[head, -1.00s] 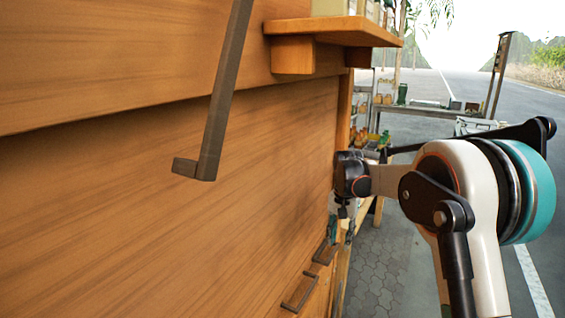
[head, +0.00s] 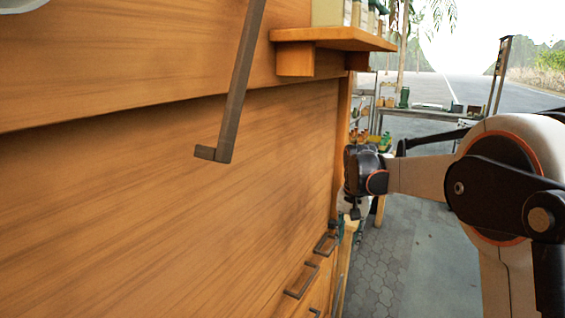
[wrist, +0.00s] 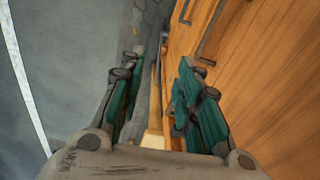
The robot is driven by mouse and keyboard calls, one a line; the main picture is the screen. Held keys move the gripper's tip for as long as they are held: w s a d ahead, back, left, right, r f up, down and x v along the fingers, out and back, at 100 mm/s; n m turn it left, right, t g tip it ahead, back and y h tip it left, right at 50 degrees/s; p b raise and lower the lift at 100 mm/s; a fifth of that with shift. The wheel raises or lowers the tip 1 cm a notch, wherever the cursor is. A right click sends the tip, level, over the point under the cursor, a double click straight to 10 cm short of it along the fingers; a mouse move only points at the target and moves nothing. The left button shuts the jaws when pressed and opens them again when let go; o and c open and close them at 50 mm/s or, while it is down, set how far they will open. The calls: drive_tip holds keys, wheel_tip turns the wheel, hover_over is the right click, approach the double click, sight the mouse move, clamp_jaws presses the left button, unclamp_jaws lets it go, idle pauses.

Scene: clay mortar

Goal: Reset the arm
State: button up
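My gripper (wrist: 162,70) shows in the wrist view with its two green-padded fingers spread apart and nothing between them. It points down along the wooden cabinet front (wrist: 265,75), which is to its right. In the head view my arm's wrist (head: 366,172) is beside the right end of the wooden front (head: 170,200). The gripper below the wrist is small and partly hidden there.
A long dark handle (head: 236,90) hangs in front of the wood. Drawer handles (head: 302,281) stick out low near my wrist. A wooden shelf (head: 345,40) with containers juts out above. Paving (head: 405,260) to the right is clear. Shelving (head: 425,112) stands behind.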

drive_tip(key=s+r+n+t, duration=0.15)
drive_tip(key=s+r, duration=0.25)
drive_tip(key=s, duration=0.4)
drive_tip(key=s+r+n+t, duration=0.15)
drive_tip(key=s+r, duration=0.25)
drive_tip(key=s, duration=0.5)
drive_tip(key=s+f+n+t, duration=0.1)
drive_tip(key=s+f, duration=0.1)
drive_tip(key=s, duration=0.7)
drive_tip(key=s+f+n+t, duration=0.1)
drive_tip(key=s+f+t, duration=0.1)
drive_tip(key=s, duration=0.6)
drive_tip(key=shift+s+d+f, duration=0.3)
drive_tip(key=shift+s+d, duration=0.05)
drive_tip(key=shift+d, duration=0.1)
